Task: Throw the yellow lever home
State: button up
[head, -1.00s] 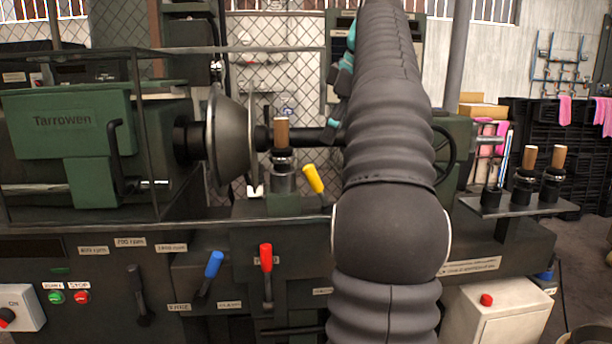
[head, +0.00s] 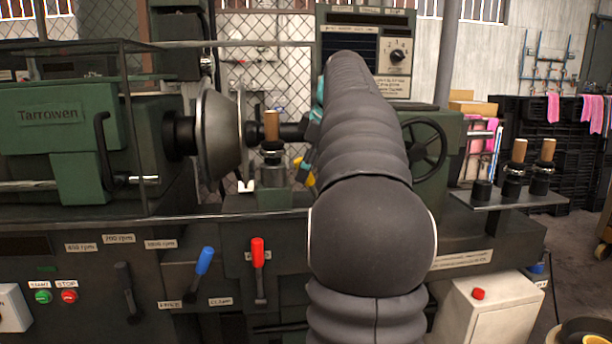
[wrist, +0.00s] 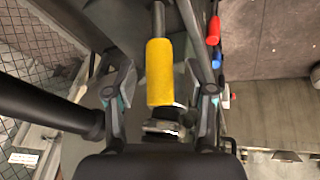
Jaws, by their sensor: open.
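The yellow lever (wrist: 160,72) lies between the two open fingers of my gripper (wrist: 160,95) in the wrist view. Its yellow grip runs lengthwise between the fingers, with a gap on both sides. A metal rod extends from its far end. In the head view a bit of the yellow lever (head: 309,179) shows right of the tool post, close to my arm. My gripper is mostly hidden behind my arm there, with a teal-grey part (head: 312,130) beside the lever.
A blue lever (head: 204,261) and a red lever (head: 257,253) stand on the lathe front. A grey bowl (head: 222,128) is on the spindle. A wooden-handled tool (head: 272,127) stands just left of the yellow lever. A handwheel (head: 427,146) is at right.

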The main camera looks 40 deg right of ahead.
jog(key=shift+w+a+f, duration=0.1)
jog(key=shift+w+f, duration=0.2)
jog(key=shift+f, duration=0.35)
grip_shut()
